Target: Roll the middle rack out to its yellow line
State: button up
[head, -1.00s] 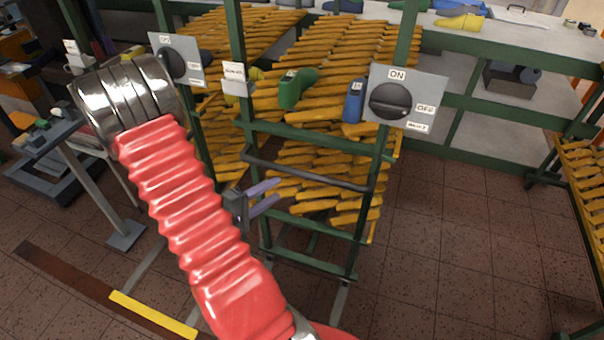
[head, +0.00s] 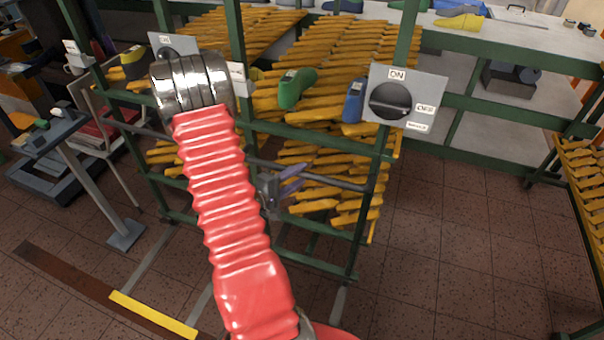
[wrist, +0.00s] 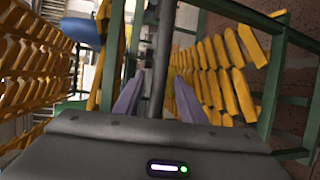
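The middle rack (head: 361,237) is a green frame full of orange-yellow lasts, standing back between its uprights. A dark grey handle bar (head: 340,181) crosses its front. My gripper (head: 296,180) is at the left part of this bar, its purple fingers overlapping it in the head view. In the wrist view my gripper (wrist: 158,98) has its fingers apart, with the bar (wrist: 161,62) seen in the gap between them; I cannot tell whether they touch it. A yellow line (head: 152,314) lies on a brown floor strip at the lower left. My red arm hides part of the rack's left side.
A grey panel with a black knob (head: 390,101) is at the rack's upper right. Another rack with lasts (head: 165,157) stands to the left, and one (head: 585,180) at the right edge. A grey stand (head: 126,235) is at left. The tiled floor (head: 450,270) at right is clear.

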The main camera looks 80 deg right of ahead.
jog(key=shift+x, duration=1.05)
jog(key=shift+c, duration=0.3)
grip_shut()
jog(key=shift+f, duration=0.1)
